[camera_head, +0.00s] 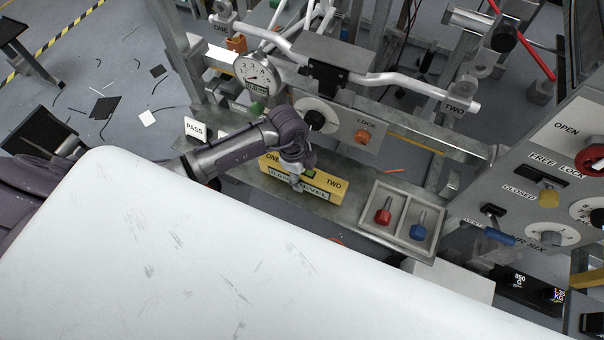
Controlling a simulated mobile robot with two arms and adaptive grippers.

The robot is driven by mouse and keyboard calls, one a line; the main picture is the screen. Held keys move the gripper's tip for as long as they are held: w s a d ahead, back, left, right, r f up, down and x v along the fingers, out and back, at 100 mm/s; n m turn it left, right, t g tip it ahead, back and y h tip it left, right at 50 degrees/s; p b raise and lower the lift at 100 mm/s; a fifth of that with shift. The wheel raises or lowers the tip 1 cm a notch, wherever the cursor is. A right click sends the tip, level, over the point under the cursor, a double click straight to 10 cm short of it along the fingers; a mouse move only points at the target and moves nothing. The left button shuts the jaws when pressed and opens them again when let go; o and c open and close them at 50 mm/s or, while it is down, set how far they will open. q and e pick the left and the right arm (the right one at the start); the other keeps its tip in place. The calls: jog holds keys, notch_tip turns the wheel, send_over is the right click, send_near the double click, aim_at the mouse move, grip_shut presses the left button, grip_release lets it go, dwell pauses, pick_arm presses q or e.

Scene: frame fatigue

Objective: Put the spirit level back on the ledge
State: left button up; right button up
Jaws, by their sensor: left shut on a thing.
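The spirit level (325,186) is a yellow block marked "ONE" and "TWO" at its ends, with a lettered plate along its front and a green spot near its middle. It is at the grey metal ledge (262,190), left of the tray; I cannot tell whether it rests there or hangs just above. My left gripper (297,182) comes in from the left and is shut on the spirit level near its middle. The fingers hide part of the level. My right gripper is not in view.
A two-part tray (397,236) holds a red-handled piece (383,216) and a blue-handled piece (418,232). A "PASS" card (195,129) stands at the ledge's left end. A dial gauge (257,75) and bike frame rise behind. A control panel (545,190) is at right.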

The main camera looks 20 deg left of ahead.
pick_arm(q)
jog(key=shift+f+b, duration=0.4)
jog(key=shift+f, duration=0.2)
jog(key=o, duration=1.4)
jog(key=r, duration=0.4)
jog(key=a+r, duration=0.1)
jog(key=r, duration=0.6)
jog(key=shift+s+a+r, duration=0.1)
jog(key=shift+a+r, duration=0.3)
